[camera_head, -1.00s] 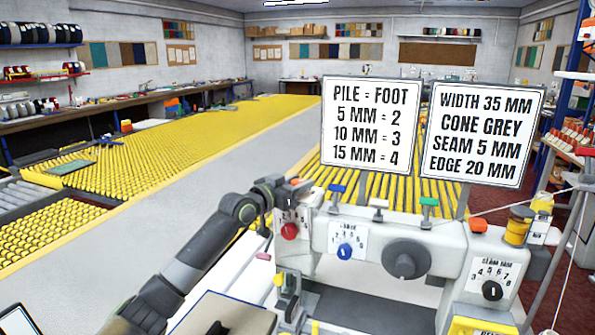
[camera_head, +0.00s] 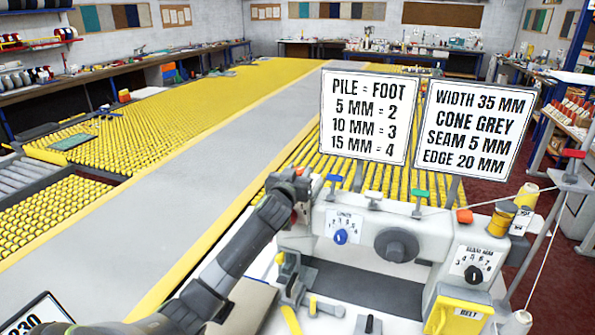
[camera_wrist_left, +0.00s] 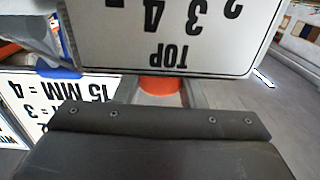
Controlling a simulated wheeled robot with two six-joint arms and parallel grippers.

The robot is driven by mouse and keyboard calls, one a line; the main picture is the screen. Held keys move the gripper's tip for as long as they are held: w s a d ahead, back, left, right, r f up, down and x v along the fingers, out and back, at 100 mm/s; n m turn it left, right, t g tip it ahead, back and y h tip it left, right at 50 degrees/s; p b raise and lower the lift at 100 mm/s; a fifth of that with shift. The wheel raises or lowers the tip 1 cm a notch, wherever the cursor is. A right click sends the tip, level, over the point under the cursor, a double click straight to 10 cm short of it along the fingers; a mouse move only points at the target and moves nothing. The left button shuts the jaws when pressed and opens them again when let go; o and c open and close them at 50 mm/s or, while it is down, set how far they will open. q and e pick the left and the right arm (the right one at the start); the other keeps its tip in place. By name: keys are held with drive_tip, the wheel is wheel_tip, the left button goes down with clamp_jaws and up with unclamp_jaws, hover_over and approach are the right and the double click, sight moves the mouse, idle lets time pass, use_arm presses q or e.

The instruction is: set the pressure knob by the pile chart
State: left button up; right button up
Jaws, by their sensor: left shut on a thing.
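The pile chart (camera_head: 364,116) stands upright behind the machine. It reads 5 mm = 2, 10 mm = 3, 15 mm = 4. My left gripper (camera_head: 290,192) is at the machine's left end, shut on a red knob (camera_head: 294,217), mostly hidden behind it. In the left wrist view the orange-red knob (camera_wrist_left: 161,87) shows beyond the jaws, by a white scale plate (camera_wrist_left: 165,35) seen upside down, marked TOP with 2, 3, 4. The knob's setting is hidden. No label reading "pressure" is legible. My right gripper is not in view.
The machine front has a blue knob (camera_head: 341,236), a large dark knob (camera_head: 396,245) and a black seam knob (camera_head: 473,274). A second sign (camera_head: 475,130) stands beside the chart. Thread cones (camera_head: 505,217) are at right. A yellow roller table (camera_head: 140,125) lies behind, left.

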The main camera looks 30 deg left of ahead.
use_arm(q)
drive_tip(key=n+g+y+b, duration=0.1)
drive_tip(key=b, duration=0.1)
drive_tip(key=n+y+b, duration=0.1)
drive_tip(key=y, duration=0.1)
drive_tip(key=n+g+y+b, duration=0.1)
drive_tip(key=y+b, duration=0.1)
drive_tip(key=shift+w+d+f+n+g+b, duration=0.1)
drive_tip(key=shift+d+f+n+g+b, duration=0.05)
drive_tip(key=shift+f+n+g+b, duration=0.15)
drive_tip(key=shift+r+n+g+y+b, duration=0.2)
drive_tip(key=shift+n+g+y+b, duration=0.6)
drive_tip(key=shift+y+b, duration=0.3)
drive_tip(key=o, duration=1)
drive_tip(key=shift+r, duration=0.1)
drive_tip(key=shift+b+v, duration=2.45)
drive_tip(key=shift+v, duration=6.25)
